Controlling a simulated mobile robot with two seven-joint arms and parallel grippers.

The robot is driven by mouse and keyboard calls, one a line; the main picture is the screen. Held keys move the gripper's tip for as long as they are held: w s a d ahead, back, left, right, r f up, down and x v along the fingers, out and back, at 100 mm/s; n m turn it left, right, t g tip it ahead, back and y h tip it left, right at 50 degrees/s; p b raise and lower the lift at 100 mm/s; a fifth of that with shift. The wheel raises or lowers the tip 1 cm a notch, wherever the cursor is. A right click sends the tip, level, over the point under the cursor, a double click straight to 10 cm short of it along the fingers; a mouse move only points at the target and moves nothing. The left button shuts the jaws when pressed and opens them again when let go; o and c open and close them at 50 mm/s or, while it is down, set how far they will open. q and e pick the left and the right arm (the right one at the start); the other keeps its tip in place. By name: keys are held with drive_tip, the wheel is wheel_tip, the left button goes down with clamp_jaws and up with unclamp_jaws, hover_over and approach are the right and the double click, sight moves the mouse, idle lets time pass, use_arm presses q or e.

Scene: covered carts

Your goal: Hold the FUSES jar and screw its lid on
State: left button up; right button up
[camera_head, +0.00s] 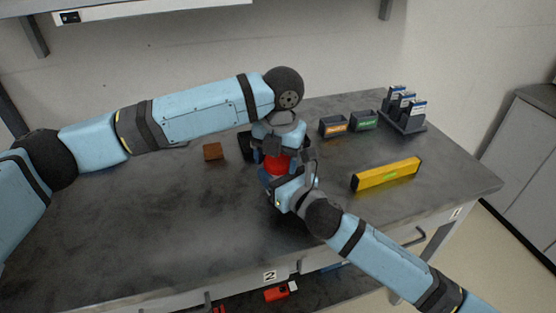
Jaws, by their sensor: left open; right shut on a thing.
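The jar (264,177) stands on the grey table and shows only as a bluish sliver; its label cannot be read. The red lid (277,164) is at the top of the jar. Whether it is threaded on or only resting there, I cannot tell. My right gripper (279,183) comes in from the lower right, low at the table, and is shut on the jar, hiding most of it. My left gripper (283,151) points down from above, directly over the lid, with its jaws open. Whether its fingers touch the lid is unclear.
A brown block (213,151) and a dark container (245,144), partly hidden, are left of the jar. Two small labelled bins (333,126) (364,120), a rack (403,121) of boxes and a yellow bar (387,174) are to the right. The table's left half is clear.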

use_arm(q)
drive_tip(key=shift+s+d+m, duration=0.3)
drive_tip(key=shift+s+d, duration=0.35)
drive_tip(key=shift+d, duration=0.1)
drive_tip(key=c, duration=0.4)
drive_tip(key=shift+r, duration=0.5)
wheel_tip(320, 180, up, 2)
drive_tip(key=shift+r, duration=0.65)
drive_tip(key=c, duration=0.6)
drive_tip(key=shift+r, duration=0.15)
drive_tip(key=shift+w+a, duration=0.1)
